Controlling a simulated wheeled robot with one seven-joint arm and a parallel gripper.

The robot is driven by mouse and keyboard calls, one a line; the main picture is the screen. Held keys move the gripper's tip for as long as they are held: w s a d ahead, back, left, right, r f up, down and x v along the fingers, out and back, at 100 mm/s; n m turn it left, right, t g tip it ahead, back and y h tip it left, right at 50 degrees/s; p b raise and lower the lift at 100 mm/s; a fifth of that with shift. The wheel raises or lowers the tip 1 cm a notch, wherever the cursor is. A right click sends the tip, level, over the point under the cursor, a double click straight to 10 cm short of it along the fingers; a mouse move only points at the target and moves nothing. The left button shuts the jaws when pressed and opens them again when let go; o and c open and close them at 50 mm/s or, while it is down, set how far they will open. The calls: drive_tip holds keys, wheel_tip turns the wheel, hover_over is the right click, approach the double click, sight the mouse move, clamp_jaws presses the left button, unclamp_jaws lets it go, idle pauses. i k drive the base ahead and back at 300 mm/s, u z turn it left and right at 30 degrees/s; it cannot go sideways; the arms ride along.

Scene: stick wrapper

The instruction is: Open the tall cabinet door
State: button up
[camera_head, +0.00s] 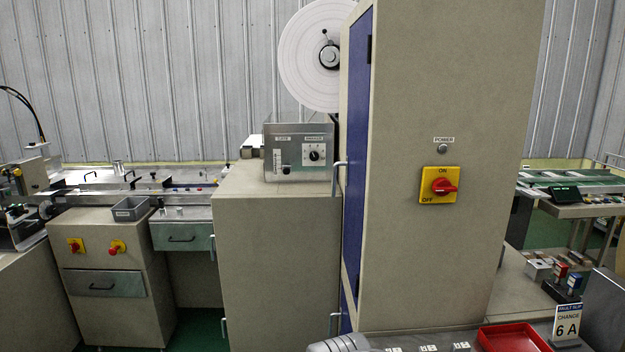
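The tall cabinet (440,100) is a large beige box right of the middle. Its blue door (357,130) is on the left side and shows at a steep angle; it looks shut. A silver bar handle (337,178) stands out at the door's left edge. A dark hinge-like piece (369,48) sits near the top right of the door.
A lower beige cabinet (275,250) with a metal control box (299,150) on top stands close left of the door. A red tray (512,338) lies at bottom right. Green floor (200,328) shows at lower left.

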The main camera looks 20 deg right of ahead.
sight(361, 33)
drive_tip(key=u, duration=0.05)
drive_tip(key=k, duration=0.4)
drive_tip(key=z, duration=0.15)
drive_tip(key=i, duration=1.35)
drive_tip(key=u, duration=0.45)
